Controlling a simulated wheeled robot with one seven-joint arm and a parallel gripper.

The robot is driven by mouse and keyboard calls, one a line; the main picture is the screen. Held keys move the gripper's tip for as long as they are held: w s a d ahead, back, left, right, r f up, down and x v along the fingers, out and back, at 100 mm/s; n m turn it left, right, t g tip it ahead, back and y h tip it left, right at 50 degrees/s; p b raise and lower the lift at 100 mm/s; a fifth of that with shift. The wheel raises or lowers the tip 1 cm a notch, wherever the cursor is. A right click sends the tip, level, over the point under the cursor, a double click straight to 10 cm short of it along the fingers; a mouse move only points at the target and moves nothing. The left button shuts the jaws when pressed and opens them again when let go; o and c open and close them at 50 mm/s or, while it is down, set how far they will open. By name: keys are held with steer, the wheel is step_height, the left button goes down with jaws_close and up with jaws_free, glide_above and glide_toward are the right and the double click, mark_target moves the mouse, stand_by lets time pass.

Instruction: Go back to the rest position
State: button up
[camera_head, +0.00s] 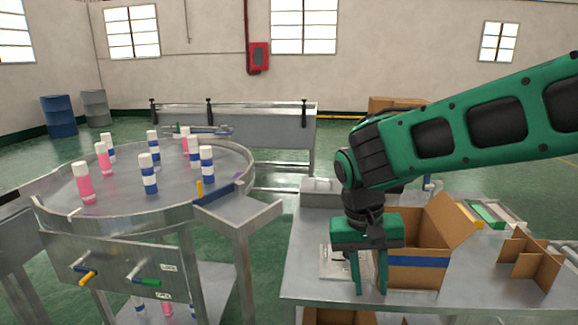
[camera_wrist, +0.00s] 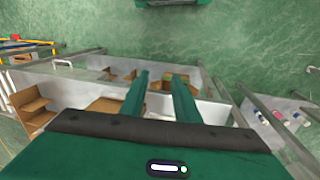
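My gripper (camera_head: 370,288) hangs from the green arm on the right and points down over the metal table (camera_head: 318,268). Its two green fingers stand apart with nothing visible between them. In the head view they overlap the left side of an open cardboard box (camera_head: 412,268) with a blue stripe. Whether they touch the box I cannot tell. In the wrist view the fingers (camera_wrist: 161,80) also show apart, over a scene with cardboard pieces on the table.
A round metal table (camera_head: 120,200) on the left carries several pink and blue-striped white-capped cans. A cardboard divider (camera_head: 528,262) stands on the table's right. A grey box (camera_head: 320,190) is at its back left. Green floor lies open behind.

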steer(key=s+d+m+y, duration=0.1)
steer(key=s+d+m, duration=0.1)
steer(key=s+d, duration=0.7)
steer(key=s+d+f+m+y, duration=0.1)
steer(key=s+d+m, duration=0.1)
steer(key=s+d, duration=0.7)
steer(key=d, duration=0.6)
steer(key=shift+d, duration=0.25)
steer(key=shift+w+f, duration=0.25)
steer(key=shift+w, duration=0.3)
steer(key=shift+o, duration=0.3)
